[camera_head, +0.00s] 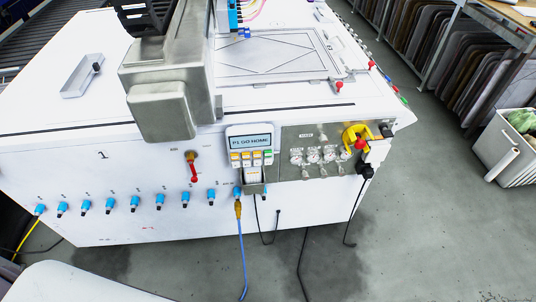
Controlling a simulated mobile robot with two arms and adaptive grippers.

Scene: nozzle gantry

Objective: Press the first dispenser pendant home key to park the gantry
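The dispenser pendant (249,130) hangs upright on the front face of the white machine, right of its middle. Its small display (250,142) reads what looks like "P1 GO HOME". Below the display are rows of small keys (251,158) in orange, white and green; their labels are too small to read. The pendant's lower part sits in a holder. The metal gantry (170,75) stands over the white bed, left of the pendant. Neither of my grippers is in view, and nothing covers the pendant's keys.
A red-handled valve (193,168) and blue fittings (160,201) line the front face left of the pendant. A gauge panel (320,150) and yellow-and-red switch (357,137) are to its right. A blue cable (241,250) and black cables hang below. The grey floor (430,230) is clear at right.

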